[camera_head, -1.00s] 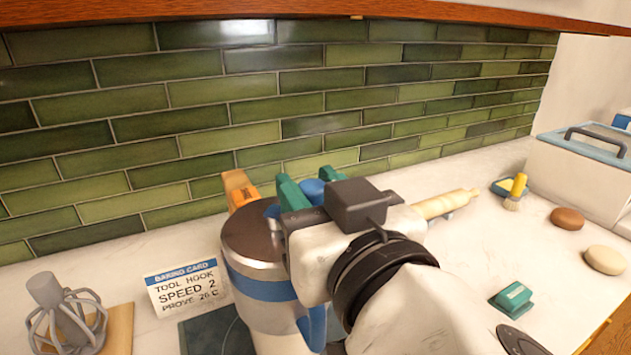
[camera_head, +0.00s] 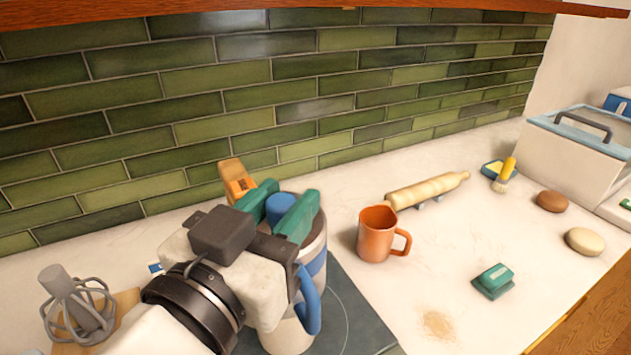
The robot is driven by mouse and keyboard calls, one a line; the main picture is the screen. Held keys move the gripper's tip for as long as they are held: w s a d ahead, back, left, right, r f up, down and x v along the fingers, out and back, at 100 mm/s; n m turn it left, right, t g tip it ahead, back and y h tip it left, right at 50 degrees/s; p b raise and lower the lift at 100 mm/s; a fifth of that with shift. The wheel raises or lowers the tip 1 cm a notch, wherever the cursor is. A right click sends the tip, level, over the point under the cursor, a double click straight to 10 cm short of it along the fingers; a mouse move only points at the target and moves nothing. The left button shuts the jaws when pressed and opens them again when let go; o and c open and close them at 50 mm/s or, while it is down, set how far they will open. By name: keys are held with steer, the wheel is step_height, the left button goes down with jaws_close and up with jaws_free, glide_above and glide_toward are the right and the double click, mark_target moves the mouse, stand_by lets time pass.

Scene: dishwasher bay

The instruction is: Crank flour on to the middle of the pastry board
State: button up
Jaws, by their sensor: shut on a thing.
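A pale canister with a blue band and blue side handle (camera_head: 308,305) stands upright on a dark grey slab (camera_head: 365,312) with a thin pale ring line, which may be the pastry board. My gripper (camera_head: 279,210) is over the canister's top, its two green fingers shut on the blue knob (camera_head: 280,206) between them. The gripper body comes in from the lower left and hides the canister's left side and much of the slab. I cannot see whether flour lies under the canister. A small tan powdery patch (camera_head: 438,323) lies on the pale counter to the right.
An orange mug (camera_head: 375,236), rolling pin (camera_head: 428,190) and green block (camera_head: 493,281) stand to the right. An orange object (camera_head: 236,180) is behind the canister. A whisk attachment (camera_head: 78,310) is at left. The counter between mug and green block is mostly clear.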

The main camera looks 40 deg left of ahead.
mark_target(271, 201)
steer(key=m+h, duration=0.1)
steer(key=h, duration=0.1)
steer(key=s+a+m+h, duration=0.1)
steer(key=m+h, duration=0.2)
steer(key=h, duration=0.2)
steer(key=shift+s+a+r+m+t, duration=0.1)
steer(key=shift+s+a+m+t, duration=0.1)
steer(key=shift+m+t, duration=0.15)
steer(key=shift+s+a+r+m+g+h+b, duration=0.1)
steer(key=shift+a+m+g+h+b, duration=0.15)
steer(key=shift+m+h, duration=0.65)
steer(key=shift+s+a+f+m+g+h+b, duration=0.15)
steer(key=shift+m+g+h+b, duration=0.25)
steer(key=shift+h, duration=0.85)
steer(key=shift+s+a+r+m+g+h+b, duration=0.1)
steer(key=shift+a+r+m+g+h+b, duration=0.15)
steer(key=shift+m+h, duration=0.65)
steer(key=shift+f+h, duration=0.1)
steer(key=shift+h, duration=0.15)
steer(key=o, duration=0.9)
steer(key=shift+f, duration=0.1)
steer(key=shift+b+v, duration=0.9)
steer(key=shift+v, duration=2.8)
